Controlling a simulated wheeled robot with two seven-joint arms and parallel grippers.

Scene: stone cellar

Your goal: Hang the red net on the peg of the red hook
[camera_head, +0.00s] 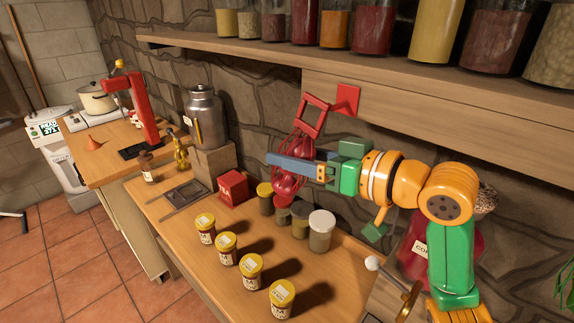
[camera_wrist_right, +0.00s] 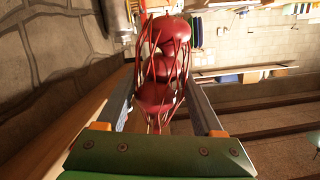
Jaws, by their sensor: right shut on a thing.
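The red net (camera_head: 290,183) holds several dark red round things, and a red four-sided loop (camera_head: 303,117) stands at its top. My right gripper (camera_head: 275,163) is shut on the net, below the loop, up in the air in front of the stone wall. In the right wrist view the net (camera_wrist_right: 160,95) lies between the two fingers (camera_wrist_right: 162,85); the loop does not show there. The red hook (camera_head: 348,98) shows as a red square plate at the shelf's lower board, just right of the loop. I cannot tell whether loop and hook touch. My left gripper is not in view.
A long wooden shelf (camera_head: 270,53) with several filled jars runs above. The worktop (camera_head: 190,265) below holds several yellow-lidded jars (camera_head: 252,268), a red box (camera_head: 233,187) and a metal can (camera_head: 204,117).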

